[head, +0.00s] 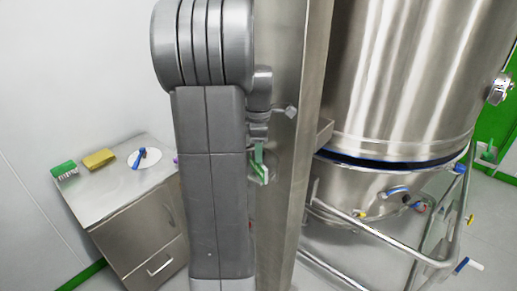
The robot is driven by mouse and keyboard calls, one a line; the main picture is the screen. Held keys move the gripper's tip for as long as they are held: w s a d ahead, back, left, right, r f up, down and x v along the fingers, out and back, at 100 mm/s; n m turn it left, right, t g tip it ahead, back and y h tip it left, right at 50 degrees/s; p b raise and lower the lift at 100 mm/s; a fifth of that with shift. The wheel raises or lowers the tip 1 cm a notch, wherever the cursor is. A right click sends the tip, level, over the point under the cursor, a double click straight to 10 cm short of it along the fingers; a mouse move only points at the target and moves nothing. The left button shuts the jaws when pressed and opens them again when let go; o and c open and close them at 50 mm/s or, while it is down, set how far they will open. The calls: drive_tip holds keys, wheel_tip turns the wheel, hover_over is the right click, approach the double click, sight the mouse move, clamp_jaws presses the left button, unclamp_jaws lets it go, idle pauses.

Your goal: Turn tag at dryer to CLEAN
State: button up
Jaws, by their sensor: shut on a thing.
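The steel dryer (400,90) fills the right of the head view, with a steel post (312,130) in front of its left side. The status tag (259,158) shows as a small green piece with a pale edge against the left side of the post. Its lettering cannot be read, and part of it is hidden behind my grey arm. My gripper (259,143) is at the tag, pointing toward the post, and shut on it. The fingertips are small and partly covered by my arm.
A steel cabinet (125,205) stands at the left. On its top lie a green brush (64,170), a yellow sponge (99,159) and a white disc (144,158) with a blue item. Tubular rails (385,240) surround the dryer's lower bowl.

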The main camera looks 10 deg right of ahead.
drive_tip(key=o, duration=1)
wheel_tip(320, 180, up, 14)
drive_tip(key=shift+f+b, duration=0.1)
drive_tip(key=shift+b, duration=0.6)
